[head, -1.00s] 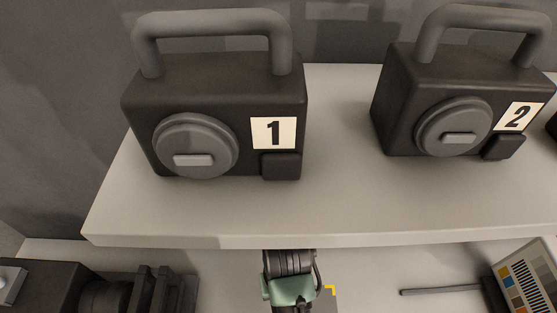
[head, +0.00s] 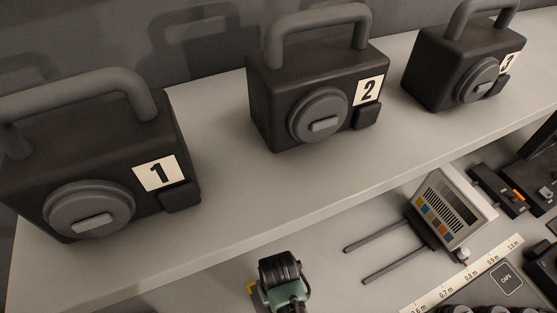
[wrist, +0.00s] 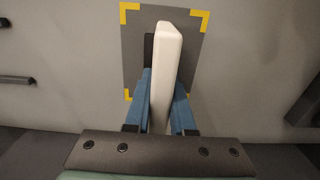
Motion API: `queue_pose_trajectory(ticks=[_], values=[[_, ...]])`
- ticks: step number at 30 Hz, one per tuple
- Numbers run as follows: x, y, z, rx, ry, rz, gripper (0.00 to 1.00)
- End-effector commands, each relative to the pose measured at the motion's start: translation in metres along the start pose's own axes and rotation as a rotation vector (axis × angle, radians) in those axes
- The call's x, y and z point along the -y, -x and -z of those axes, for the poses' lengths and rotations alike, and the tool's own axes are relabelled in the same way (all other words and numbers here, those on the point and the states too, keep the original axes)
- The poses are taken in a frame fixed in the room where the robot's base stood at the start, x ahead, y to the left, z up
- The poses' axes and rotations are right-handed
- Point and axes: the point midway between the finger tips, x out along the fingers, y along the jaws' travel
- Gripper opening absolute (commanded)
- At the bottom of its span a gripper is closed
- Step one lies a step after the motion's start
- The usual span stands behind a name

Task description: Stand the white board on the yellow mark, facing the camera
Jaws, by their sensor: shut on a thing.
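The white board (wrist: 165,75) shows edge-on in the wrist view, with its long edge running up the picture. My gripper (wrist: 162,90) is shut on it, one blue finger on each side. Beneath is a dark grey square with yellow corner brackets, the yellow mark (wrist: 192,60). The board overlaps the middle of this square; I cannot tell whether it touches it. A narrow dark piece (wrist: 149,48) shows along the board's left side. In the head view my wrist covers the board, and only one corner of the yellow mark (head: 251,289) shows.
Black cases numbered 1 (head: 85,180), 2 (head: 315,90) and 3 (head: 465,65) stand on a raised grey shelf (head: 225,180). Grey surface beside the mark is clear.

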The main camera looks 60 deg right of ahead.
Motion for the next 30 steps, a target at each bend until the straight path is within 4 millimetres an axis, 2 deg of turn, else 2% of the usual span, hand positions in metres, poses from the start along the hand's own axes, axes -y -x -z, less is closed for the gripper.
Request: queue_pose_trajectory(ticks=[11, 12, 17, 25, 30], values=[[0.000, -0.005, 0.001, -0.002, 0.000, 0.000, 0.00], [0.000, -0.005, 0.001, -0.002, 0.000, 0.000, 0.24], [0.000, -0.004, 0.001, -0.002, 0.000, 0.000, 0.52], [0.000, -0.004, 0.001, -0.002, 0.000, 0.000, 0.52], [0.000, 0.007, 0.001, -0.004, 0.001, 0.000, 0.52]])
